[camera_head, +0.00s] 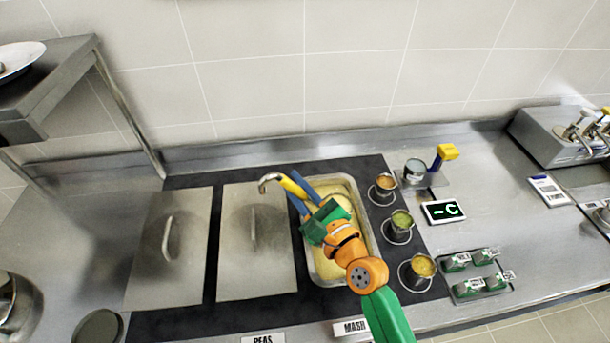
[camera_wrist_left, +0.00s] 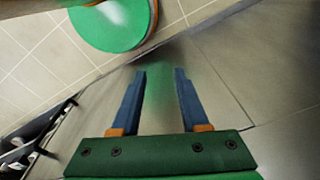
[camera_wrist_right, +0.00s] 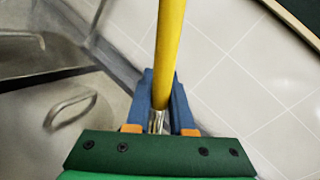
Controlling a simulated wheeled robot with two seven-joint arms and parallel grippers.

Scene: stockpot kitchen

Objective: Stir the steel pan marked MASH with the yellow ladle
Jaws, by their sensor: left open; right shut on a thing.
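The steel pan marked MASH (camera_head: 366,222) is open and holds pale yellow mash; its MASH label (camera_head: 350,327) is at the counter's front edge. My right gripper (camera_head: 304,190) is over the pan, shut on the yellow ladle (camera_head: 293,187), whose hooked steel end points up and left. In the right wrist view the yellow handle (camera_wrist_right: 169,40) runs between the fingers of the right gripper (camera_wrist_right: 160,95). The ladle's lower part is hidden, so I cannot tell whether it touches the mash. My left gripper (camera_wrist_left: 158,80) is open and empty in the left wrist view, above a grey surface.
Two lidded pans (camera_head: 170,245) (camera_head: 254,245) stand left of the mash pan, the nearer one behind a PEAS label (camera_head: 263,339). Several small pots (camera_head: 398,226) stand to its right. A steel can (camera_head: 414,172), a scale display (camera_head: 444,211) and a shaker rack (camera_head: 480,275) are further right.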

